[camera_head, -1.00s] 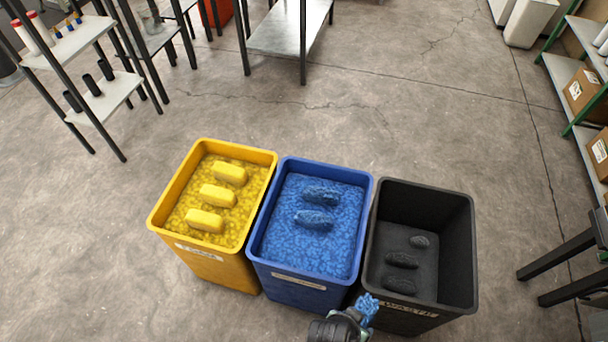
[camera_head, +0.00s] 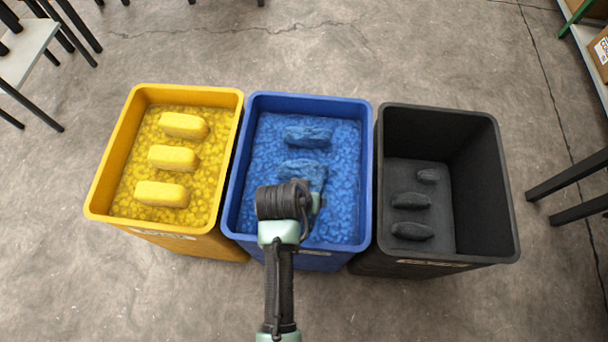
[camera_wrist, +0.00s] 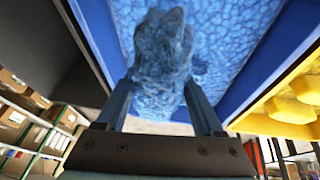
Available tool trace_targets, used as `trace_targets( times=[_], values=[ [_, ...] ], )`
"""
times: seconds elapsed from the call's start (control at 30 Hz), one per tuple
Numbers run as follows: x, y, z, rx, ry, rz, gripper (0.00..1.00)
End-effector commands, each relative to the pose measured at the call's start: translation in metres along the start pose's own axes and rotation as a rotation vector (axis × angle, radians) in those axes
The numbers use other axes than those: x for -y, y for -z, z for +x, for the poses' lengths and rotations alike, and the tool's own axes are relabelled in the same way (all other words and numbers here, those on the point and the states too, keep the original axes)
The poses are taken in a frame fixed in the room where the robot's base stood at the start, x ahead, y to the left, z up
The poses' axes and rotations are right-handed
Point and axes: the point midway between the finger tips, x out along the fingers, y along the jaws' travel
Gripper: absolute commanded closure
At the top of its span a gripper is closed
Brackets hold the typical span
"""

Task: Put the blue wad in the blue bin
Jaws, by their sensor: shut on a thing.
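The blue wad (camera_wrist: 163,50) is a rough, crumpled lump between the two fingers of my gripper (camera_wrist: 160,88) in the wrist view. My gripper is shut on it, and blue filling shows behind. In the head view my gripper (camera_head: 312,198) is over the near half of the blue bin (camera_head: 229,190). My wrist largely hides the held wad there; I cannot tell it apart clearly from the blue lumps below. The blue bin holds bumpy blue filling with a darker blue lump (camera_head: 307,136) and another lump close by the gripper.
A yellow bin (camera_head: 112,150) with several yellow blocks stands left of the blue bin. A black bin (camera_head: 487,180) with dark lumps stands right of it.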

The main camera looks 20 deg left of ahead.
Motion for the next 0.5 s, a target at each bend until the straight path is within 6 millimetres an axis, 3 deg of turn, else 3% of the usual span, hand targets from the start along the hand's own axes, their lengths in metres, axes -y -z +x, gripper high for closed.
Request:
trace_targets(
  times=[0.03, 0.1, 0.5],
  values=[
    [0.009, -0.004, 0.022, -0.006, 0.007, -0.015, 0.88],
    [0.017, -0.003, 0.031, -0.01, 0.015, -0.035, 0.88],
    [0.038, -0.004, 0.058, -0.015, 0.032, -0.09, 0.88]
  ],
)
